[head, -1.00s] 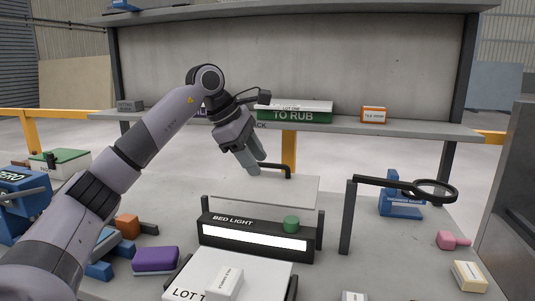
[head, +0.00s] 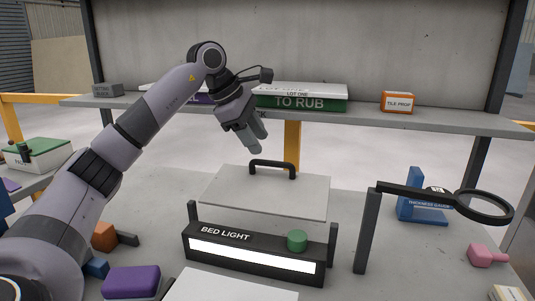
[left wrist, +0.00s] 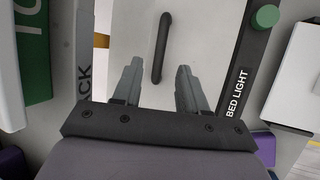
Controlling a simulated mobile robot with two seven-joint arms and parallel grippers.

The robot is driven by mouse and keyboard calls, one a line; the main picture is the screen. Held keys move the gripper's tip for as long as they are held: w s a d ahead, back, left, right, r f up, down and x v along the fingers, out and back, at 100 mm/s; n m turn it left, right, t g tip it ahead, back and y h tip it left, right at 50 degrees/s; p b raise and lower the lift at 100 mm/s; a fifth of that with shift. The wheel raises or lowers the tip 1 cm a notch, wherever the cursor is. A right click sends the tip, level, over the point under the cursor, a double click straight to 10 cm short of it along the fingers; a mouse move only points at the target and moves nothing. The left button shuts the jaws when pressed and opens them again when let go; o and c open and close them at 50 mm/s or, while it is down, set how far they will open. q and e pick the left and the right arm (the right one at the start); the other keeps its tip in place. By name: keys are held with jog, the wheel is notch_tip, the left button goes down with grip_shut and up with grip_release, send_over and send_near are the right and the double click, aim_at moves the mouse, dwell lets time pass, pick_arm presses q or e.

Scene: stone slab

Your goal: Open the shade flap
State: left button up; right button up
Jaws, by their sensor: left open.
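The shade flap (head: 240,190) is a pale flat panel lying behind the black BED LIGHT box (head: 212,250), which has a lit white strip. A black bar handle (head: 272,163) stands near the flap's far edge. My left gripper (head: 255,147) is open and empty, above and just left of the handle in the head view. In the left wrist view the handle (left wrist: 161,48) shows ahead in the gap between the open fingers (left wrist: 158,80), with the flap (left wrist: 125,30) behind it. No contact with the handle is visible. My right gripper is not in view.
A green knob (head: 297,240) sits on the light box. A magnifier on a post (head: 365,230) stands to the right. A shelf (head: 400,117) with boxes runs behind. A purple block (head: 131,281) lies front left.

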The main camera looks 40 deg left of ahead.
aim_at(272, 162)
pick_arm(q)
jog(key=x, duration=0.6)
jog(key=shift+f, duration=0.1)
grip_shut()
